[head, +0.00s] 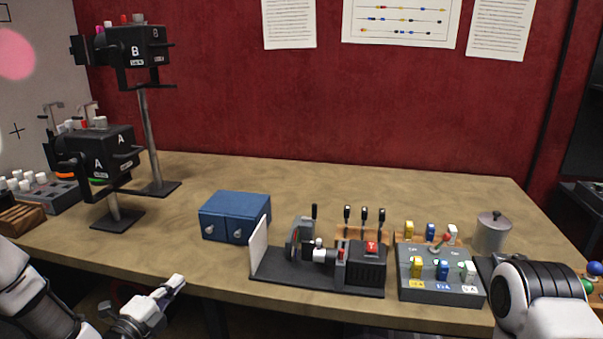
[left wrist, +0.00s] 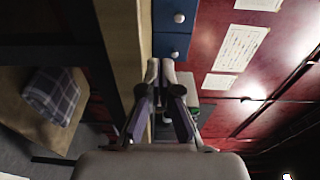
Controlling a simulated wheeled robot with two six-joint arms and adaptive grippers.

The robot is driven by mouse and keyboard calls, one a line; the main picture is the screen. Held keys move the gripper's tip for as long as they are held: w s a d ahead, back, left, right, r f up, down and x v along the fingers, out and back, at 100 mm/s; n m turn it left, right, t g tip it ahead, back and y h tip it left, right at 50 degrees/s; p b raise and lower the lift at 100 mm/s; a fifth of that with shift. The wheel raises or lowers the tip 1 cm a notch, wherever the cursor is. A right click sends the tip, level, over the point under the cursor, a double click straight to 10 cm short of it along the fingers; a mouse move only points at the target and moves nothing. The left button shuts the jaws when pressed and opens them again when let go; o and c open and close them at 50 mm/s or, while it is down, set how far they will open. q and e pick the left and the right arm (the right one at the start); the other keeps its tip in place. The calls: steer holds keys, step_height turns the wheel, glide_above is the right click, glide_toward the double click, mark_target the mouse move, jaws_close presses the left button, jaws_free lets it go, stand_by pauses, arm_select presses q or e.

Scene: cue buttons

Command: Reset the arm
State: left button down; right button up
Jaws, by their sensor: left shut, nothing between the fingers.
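My left gripper (head: 176,282) is in front of the table's front edge at the lower left of the head view. Its fingers are together with nothing between them. The left wrist view also shows the shut fingers (left wrist: 160,72), with the blue box (left wrist: 172,28) beyond them. The gripper is apart from everything on the table. Part of my right arm shows at the lower right of the head view, but I see no right gripper fingers. A grey button panel (head: 440,287) with yellow, blue and white buttons stands at the right of the table.
The blue two-knob box (head: 234,218) stands left of a black device with a red button (head: 371,247). Black boxes A (head: 108,160) and B (head: 138,48) are on stands at the left. A metal canister (head: 491,234) stands at the right. The table's back middle (head: 330,180) is clear.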

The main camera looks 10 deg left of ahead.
arm_select(q)
steer(key=s+d+f+n+g+p, duration=0.1)
steer(key=s+d+f+g, duration=0.5)
steer(key=f, duration=0.4)
steer(key=s+d+f+n+g+p, duration=0.1)
steer(key=s+d+f+n+g, duration=0.15)
steer(key=s+d+f, duration=0.55)
steer(key=s+a+f+n+g+y, duration=0.2)
steer(key=s+f+n+g, duration=0.1)
steer(key=s+n, duration=0.5)
steer(key=s+a+f+n+g+y, duration=0.1)
steer(key=s+a+f+n+g, duration=0.2)
steer(key=s+n+g, duration=0.3)
steer(key=s+n, duration=0.3)
steer(key=s, duration=0.2)
steer(key=shift+s+f+y, duration=0.25)
steer(key=shift+f+y, duration=0.1)
steer(key=shift+y, duration=0.05)
